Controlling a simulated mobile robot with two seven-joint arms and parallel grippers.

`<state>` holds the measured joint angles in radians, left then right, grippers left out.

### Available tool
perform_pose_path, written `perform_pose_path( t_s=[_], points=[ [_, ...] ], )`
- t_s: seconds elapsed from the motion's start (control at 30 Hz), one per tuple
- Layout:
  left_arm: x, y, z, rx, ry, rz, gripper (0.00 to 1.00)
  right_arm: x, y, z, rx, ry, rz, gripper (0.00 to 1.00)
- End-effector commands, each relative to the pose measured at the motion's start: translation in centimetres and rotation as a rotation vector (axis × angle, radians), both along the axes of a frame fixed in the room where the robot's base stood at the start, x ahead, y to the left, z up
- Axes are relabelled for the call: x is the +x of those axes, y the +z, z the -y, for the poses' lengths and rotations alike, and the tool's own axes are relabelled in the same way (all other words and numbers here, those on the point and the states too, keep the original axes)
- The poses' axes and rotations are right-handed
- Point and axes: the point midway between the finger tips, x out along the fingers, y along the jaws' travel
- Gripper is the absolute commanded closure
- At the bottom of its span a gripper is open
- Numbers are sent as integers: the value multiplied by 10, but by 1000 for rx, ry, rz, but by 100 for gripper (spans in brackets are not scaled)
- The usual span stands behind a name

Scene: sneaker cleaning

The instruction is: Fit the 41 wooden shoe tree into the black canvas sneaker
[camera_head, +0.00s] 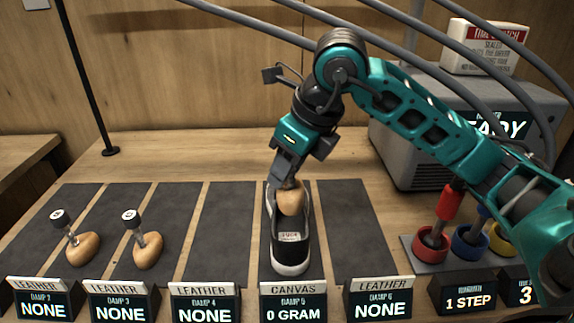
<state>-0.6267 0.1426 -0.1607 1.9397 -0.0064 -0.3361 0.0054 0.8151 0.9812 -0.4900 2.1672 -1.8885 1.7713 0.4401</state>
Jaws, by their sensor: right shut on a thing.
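The black canvas sneaker (290,248) stands on the dark mat behind the CANVAS sign, its white toe toward the front. My right gripper (287,180) points down over the sneaker's opening and is shut on a wooden shoe tree (291,200). The shoe tree's wooden part is at the heel end of the opening; I cannot tell how deep it sits, and its number is hidden. Two other wooden shoe trees with black-knobbed posts lie on mats at the left: one (84,249) and another (148,250). My left gripper is not in view.
Signs line the front edge, including the CANVAS 0 GRAM sign (293,303). A grey machine (440,130) stands at back right, with a white box (486,45) on it. Red, blue and yellow cups with tools (432,244) stand at right. The mat (222,235) left of the sneaker is bare.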

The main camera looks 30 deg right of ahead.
Motion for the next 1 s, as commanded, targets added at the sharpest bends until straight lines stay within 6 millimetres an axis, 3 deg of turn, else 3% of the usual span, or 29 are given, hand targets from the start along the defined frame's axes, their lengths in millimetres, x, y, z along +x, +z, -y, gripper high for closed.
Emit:
perform_pose_path(
  t_s=[0.47, 0.7, 1.0],
  points=[
    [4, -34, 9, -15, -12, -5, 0, 0, -44, 0, 0, 0, 1, 97],
    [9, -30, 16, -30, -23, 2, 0, 0, -57, 0, 0, 0, 1, 97],
    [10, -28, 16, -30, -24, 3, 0, 0, -56, 0, 0, 0, 0, 97]
  ],
)
